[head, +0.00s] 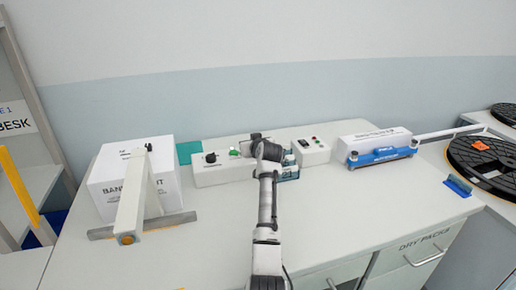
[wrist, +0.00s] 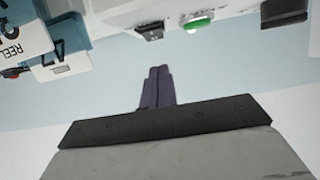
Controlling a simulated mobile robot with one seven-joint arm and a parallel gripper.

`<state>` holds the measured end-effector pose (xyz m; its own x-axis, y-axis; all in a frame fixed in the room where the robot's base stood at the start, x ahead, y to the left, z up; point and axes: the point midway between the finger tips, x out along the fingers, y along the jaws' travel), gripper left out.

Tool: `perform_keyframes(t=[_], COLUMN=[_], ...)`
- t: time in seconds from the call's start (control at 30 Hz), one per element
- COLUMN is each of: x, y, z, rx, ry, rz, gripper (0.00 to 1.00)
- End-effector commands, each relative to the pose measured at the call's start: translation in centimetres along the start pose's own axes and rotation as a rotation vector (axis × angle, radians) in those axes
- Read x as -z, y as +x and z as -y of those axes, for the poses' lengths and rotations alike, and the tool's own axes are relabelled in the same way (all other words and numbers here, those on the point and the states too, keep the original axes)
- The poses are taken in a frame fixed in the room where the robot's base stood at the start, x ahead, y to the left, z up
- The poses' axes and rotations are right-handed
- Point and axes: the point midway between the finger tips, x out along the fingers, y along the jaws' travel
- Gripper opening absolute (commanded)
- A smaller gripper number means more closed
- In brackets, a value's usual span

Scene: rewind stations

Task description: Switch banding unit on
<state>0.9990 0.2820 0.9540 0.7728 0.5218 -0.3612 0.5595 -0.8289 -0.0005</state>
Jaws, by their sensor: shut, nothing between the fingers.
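The banding unit (head: 112,190) is a white box with dark lettering at the left of the bench, behind a white stand. To its right a long white control box (head: 212,176) carries a black knob (head: 210,157) and a green button (head: 234,152). Its small labels are unreadable. My gripper (wrist: 157,72) is shut and empty; in the head view my wrist covers the right end of the control box. In the wrist view a black switch (wrist: 150,31) and a green button (wrist: 197,25) on a white housing lie beyond the fingertips, apart from them.
A small white box (head: 311,152) with red and green controls stands right of my wrist. Blue-labelled boxes (wrist: 75,45) marked REEL show in the wrist view. A blue-and-white sealer-like device (head: 375,150) and black reels (head: 490,160) are farther right.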

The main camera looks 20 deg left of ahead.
Motion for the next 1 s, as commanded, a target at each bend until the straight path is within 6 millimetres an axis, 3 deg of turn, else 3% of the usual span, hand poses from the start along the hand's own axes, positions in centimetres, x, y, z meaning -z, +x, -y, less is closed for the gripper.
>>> perform_keyframes(t=[0.07,0.13,0.6,1.0], x=[2.6,0.9,-0.8,-1.0], y=[-1.0,-1.6,-8.9,-10.3], z=[0.1,0.0,0.1,0.1], rx=[-0.002,-0.003,-0.002,-0.001], ry=[-0.002,0.000,-0.001,0.000], rz=[-0.003,-0.002,-0.001,0.000], gripper=[0.00,0.00,0.00,0.00])
